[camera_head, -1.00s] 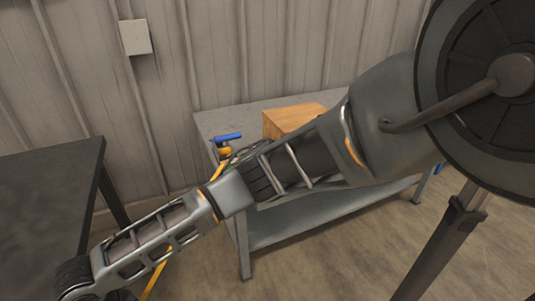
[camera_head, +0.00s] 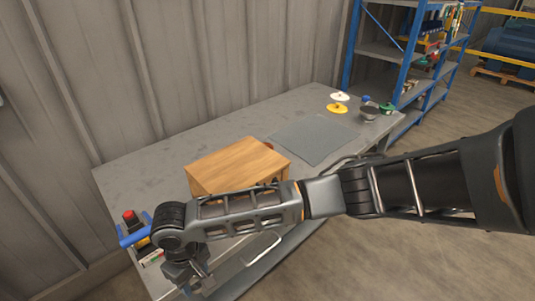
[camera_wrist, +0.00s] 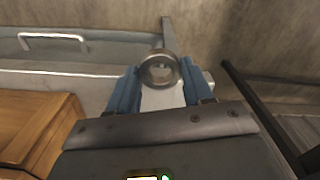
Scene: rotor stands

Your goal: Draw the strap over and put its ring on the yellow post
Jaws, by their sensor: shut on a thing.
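In the wrist view, a round metal ring (camera_wrist: 159,68) stands at the tips of my gripper (camera_wrist: 160,88), between its two blue fingers. A pale flat piece (camera_wrist: 163,98), perhaps the strap or its end, runs between the fingers below the ring. My gripper is shut on this ringed piece. In the head view, my gripper (camera_head: 192,278) is at the front left edge of the grey workbench (camera_head: 130,178), partly hidden by my wrist. I cannot pick out a yellow post in either current view.
A wooden box (camera_head: 235,165) stands on the bench behind my forearm. A device with a red knob (camera_head: 129,215) and blue handle is at the left end. Blue shelving (camera_head: 405,60) stands beyond.

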